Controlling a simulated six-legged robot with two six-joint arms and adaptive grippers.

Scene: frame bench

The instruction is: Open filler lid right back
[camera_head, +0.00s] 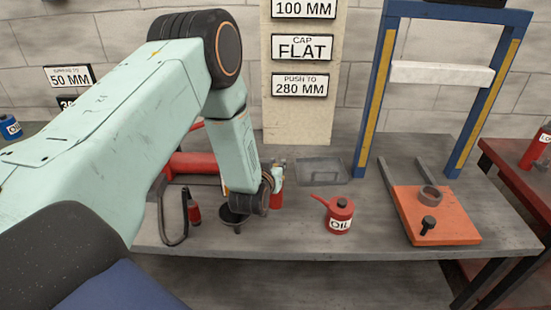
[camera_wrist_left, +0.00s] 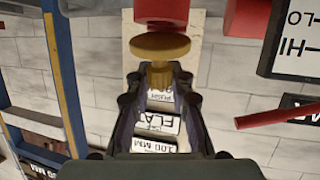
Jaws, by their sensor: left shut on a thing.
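My left gripper (camera_wrist_left: 158,80) is shut on the narrow lower end of a brass-coloured piece (camera_wrist_left: 160,46) in the left wrist view. That piece has a wide round flange, and a red body (camera_wrist_left: 162,10) adjoins it at the top edge. I cannot tell how far the brass piece is turned or tilted as a lid. In the head view the left arm reaches down to the bench, and its wrist hides most of the gripper. A small red container (camera_head: 277,199) stands just beside the wrist. My right gripper is not in view.
A blue press frame (camera_head: 374,100) and orange plate (camera_head: 435,214) are at the right. The bench front between can and plate is clear.

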